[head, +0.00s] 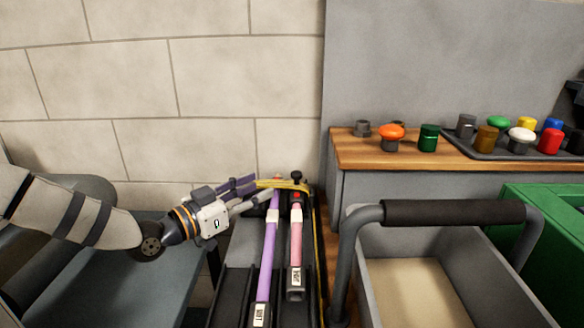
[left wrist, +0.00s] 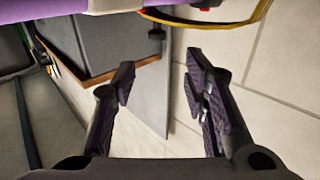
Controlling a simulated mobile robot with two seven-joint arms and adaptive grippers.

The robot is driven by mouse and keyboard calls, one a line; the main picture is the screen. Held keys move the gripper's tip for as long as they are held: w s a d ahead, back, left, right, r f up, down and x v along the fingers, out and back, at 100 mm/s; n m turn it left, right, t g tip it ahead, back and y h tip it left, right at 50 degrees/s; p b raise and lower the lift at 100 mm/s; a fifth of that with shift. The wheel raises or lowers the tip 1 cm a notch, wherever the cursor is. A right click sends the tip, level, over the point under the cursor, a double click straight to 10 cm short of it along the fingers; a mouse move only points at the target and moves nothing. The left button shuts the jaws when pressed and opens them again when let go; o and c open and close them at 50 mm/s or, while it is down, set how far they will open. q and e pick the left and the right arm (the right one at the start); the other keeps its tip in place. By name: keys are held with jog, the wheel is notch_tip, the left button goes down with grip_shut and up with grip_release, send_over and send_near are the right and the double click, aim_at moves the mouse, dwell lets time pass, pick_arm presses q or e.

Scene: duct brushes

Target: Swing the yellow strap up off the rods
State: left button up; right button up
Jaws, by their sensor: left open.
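The yellow strap (head: 285,184) lies across the top ends of the purple rod (head: 268,250) and the pink rod (head: 296,240), which sit side by side in a dark rack (head: 236,285). My left gripper (head: 252,190) comes in from the left with its purple-padded fingers close to the strap's left end. In the left wrist view its jaws (left wrist: 160,68) are open with nothing between them. There the strap (left wrist: 215,24) curves across the top, beyond the fingertips. Whether a finger touches it, I cannot tell. My right gripper is not in view.
A grey bin (head: 460,255) with a dark bar handle stands at the right. Behind it, a wooden-topped counter (head: 360,152) carries several coloured knobs or caps, some on a dark tray. A green box (head: 540,215) is at far right. A tiled wall stands behind.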

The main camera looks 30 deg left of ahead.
aim_at(293, 175)
pick_arm(q)
jog(key=w, duration=0.1)
jog(key=w+d+f+b, duration=0.1)
jog(key=w+d, duration=0.1)
jog(key=shift+w+f, duration=0.25)
jog(key=shift+w, duration=0.15)
jog(key=x, duration=0.2)
jog(key=b+x, duration=0.1)
jog(key=x, duration=0.1)
jog(key=r+x, duration=0.1)
jog(key=x, duration=0.1)
jog(key=shift+w+b, duration=0.25)
jog(key=shift+b, duration=0.05)
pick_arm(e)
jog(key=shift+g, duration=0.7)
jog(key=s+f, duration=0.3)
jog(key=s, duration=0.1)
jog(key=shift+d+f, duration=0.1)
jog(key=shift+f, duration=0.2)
pick_arm(q)
grip_shut()
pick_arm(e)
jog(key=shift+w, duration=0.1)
